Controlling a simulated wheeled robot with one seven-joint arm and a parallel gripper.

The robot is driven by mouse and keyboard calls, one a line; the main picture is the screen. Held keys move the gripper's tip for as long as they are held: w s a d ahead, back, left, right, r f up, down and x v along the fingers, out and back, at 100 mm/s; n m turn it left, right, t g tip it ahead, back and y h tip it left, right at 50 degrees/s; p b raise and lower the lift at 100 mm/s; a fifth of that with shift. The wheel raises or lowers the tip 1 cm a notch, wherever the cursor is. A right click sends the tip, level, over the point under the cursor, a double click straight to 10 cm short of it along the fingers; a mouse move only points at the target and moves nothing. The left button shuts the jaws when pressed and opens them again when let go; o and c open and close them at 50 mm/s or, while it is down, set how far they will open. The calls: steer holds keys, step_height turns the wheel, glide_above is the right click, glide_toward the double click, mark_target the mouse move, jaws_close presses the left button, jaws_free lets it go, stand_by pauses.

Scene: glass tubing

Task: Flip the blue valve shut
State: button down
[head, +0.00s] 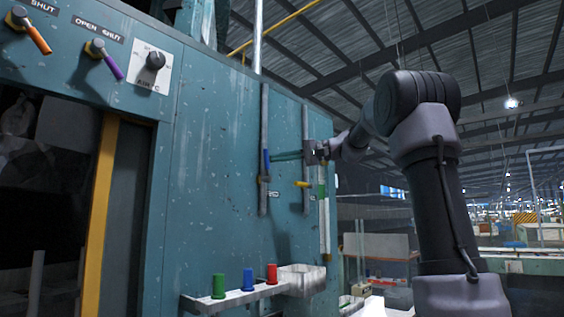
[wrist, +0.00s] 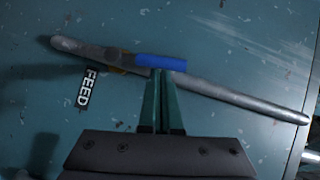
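The blue valve (head: 265,161) is a short blue handle on a vertical grey pipe on the teal panel. The handle points up, roughly along the pipe. In the wrist view the blue handle (wrist: 160,62) lies almost in line with the pipe, at a slight angle to it. My gripper (head: 274,156) reaches in from the right, with its fingertips at the handle. In the wrist view its teal fingers (wrist: 162,72) are together, their tips at the handle's lower edge. I cannot tell whether they touch it.
A FEED label (wrist: 88,88) is beside the pipe. A second pipe (head: 306,130) carries a yellow handle (head: 302,184). Orange (head: 38,38) and purple (head: 110,64) handles and a dial (head: 154,62) are at upper left. A shelf (head: 235,297) below holds green, blue and red pieces.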

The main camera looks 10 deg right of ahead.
mark_target(267, 156)
steer(key=a+n+h, duration=0.1)
steer(key=s+a+n, duration=0.1)
steer(key=shift+s+r+n+h, duration=0.2)
steer(key=shift+s+n+h, duration=0.1)
steer(key=shift+h, duration=0.1)
steer(key=a+n+h, duration=0.1)
steer(key=s+a+n+h, duration=0.1)
steer(key=h, duration=0.1)
steer(key=shift+s+a+f+n+t, duration=0.15)
steer(key=shift+s+f+n+t, duration=0.15)
steer(key=shift+f+n, duration=0.1)
steer(key=f+n+h, duration=0.1)
steer(key=s+a+f+n+t+h, duration=0.1)
steer(key=a+f+n+t+h, duration=0.1)
steer(key=shift+s+a+h, duration=0.25)
steer(key=shift+s+h, duration=0.05)
steer(key=shift+s, duration=0.05)
steer(key=shift+f, duration=0.15)
